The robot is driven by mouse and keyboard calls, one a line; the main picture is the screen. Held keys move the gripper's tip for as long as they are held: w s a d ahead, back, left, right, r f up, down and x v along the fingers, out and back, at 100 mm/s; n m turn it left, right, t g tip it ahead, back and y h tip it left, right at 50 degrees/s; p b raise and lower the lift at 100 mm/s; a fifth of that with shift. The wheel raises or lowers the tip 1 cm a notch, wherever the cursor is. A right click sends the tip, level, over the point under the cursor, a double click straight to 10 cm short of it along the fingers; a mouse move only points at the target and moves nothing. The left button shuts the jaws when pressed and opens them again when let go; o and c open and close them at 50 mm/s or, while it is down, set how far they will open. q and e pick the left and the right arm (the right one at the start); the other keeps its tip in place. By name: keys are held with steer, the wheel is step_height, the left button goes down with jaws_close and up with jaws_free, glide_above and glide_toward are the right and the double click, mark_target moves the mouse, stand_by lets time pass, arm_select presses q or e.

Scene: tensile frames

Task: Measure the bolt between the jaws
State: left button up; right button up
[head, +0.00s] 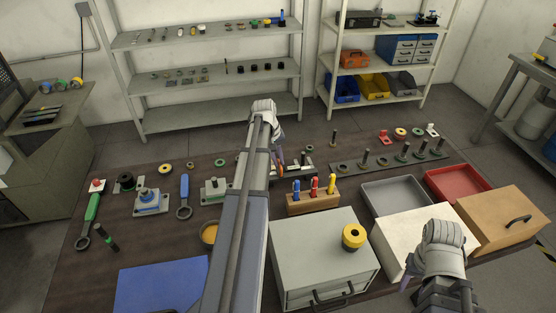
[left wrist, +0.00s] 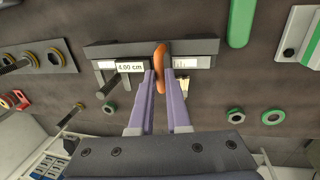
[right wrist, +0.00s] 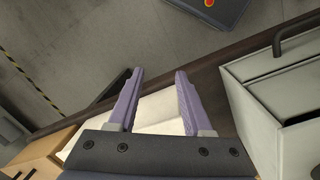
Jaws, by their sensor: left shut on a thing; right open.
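A dark caliper (left wrist: 205,47) with a white readout (left wrist: 130,67) showing 4.00 cm lies on the table; it also shows in the head view (head: 295,173), partly behind my left arm. My left gripper (left wrist: 159,80) is shut on an orange piece (left wrist: 160,58) at the caliper; it is also in the head view (head: 280,160). A dark bolt (left wrist: 108,88) shows beside the readout end of the caliper. I cannot tell whether the jaws touch it. My right gripper (right wrist: 160,78) is open and empty above the white box at the front right.
A rack (head: 395,160) of upright bolts and rings stands right of the caliper. A wooden pen holder (head: 313,203) and a grey drawer unit (head: 320,260) are in front. A grey tray (head: 393,194) and a red tray (head: 455,184) sit at right.

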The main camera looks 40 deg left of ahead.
arm_select(q)
jaws_close()
steer(key=shift+w+d, duration=0.85)
steer(key=shift+w, duration=0.25)
steer(key=o, duration=0.6)
jaws_free()
steer(key=shift+r, duration=0.1)
steer(key=r+p, duration=0.2)
steer(key=s+r+p, duration=0.1)
steer(key=r+p, duration=0.2)
steer(key=a+r+p, duration=0.1)
steer(key=r+p, duration=0.1)
steer(key=shift+s+r+p, duration=0.15)
steer(key=shift+r+p, duration=0.1)
steer(key=shift+p, duration=0.1)
